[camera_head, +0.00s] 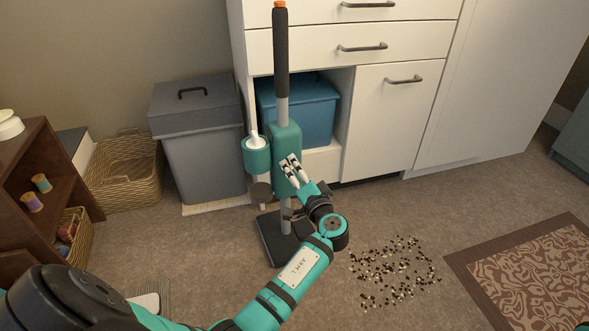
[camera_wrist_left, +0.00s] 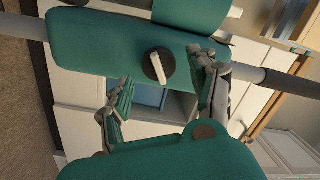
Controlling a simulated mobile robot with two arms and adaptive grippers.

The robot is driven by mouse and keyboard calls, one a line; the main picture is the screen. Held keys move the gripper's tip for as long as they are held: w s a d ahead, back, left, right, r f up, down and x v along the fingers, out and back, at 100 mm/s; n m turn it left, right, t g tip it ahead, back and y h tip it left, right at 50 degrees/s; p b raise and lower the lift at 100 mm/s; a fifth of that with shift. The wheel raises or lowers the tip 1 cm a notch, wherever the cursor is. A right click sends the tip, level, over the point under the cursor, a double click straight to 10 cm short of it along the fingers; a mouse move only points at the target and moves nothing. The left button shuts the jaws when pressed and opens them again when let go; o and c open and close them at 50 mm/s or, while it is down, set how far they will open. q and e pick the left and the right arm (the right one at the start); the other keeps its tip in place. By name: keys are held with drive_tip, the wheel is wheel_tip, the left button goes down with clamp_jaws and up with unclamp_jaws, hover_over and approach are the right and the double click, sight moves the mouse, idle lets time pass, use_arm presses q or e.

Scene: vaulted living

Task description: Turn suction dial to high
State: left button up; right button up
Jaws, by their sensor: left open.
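A teal upright vacuum (camera_head: 287,140) with a grey pole, a long black handle and a dark floor head (camera_head: 275,240) stands in front of the white cabinet. In the left wrist view its teal body (camera_wrist_left: 90,45) lies across the top. The suction dial (camera_wrist_left: 158,66) is a dark round knob with a pale bar, near the body's lower edge there. I cannot read any marks around it. My left gripper (camera_head: 292,168) is open at the vacuum body. In the left wrist view, its fingers (camera_wrist_left: 163,75) are on either side of the dial, apparently not gripping it.
A grey lidded bin (camera_head: 202,140) and a wicker basket (camera_head: 122,172) stand to the left. A blue box (camera_head: 312,105) sits in the cabinet opening behind the vacuum. Dark and pale bits (camera_head: 393,272) are scattered on the carpet, beside a patterned rug (camera_head: 530,275).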

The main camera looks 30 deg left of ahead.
use_arm(q)
drive_tip(key=v, duration=1)
drive_tip(key=shift+d, duration=0.2)
drive_tip(key=shift+s, duration=0.1)
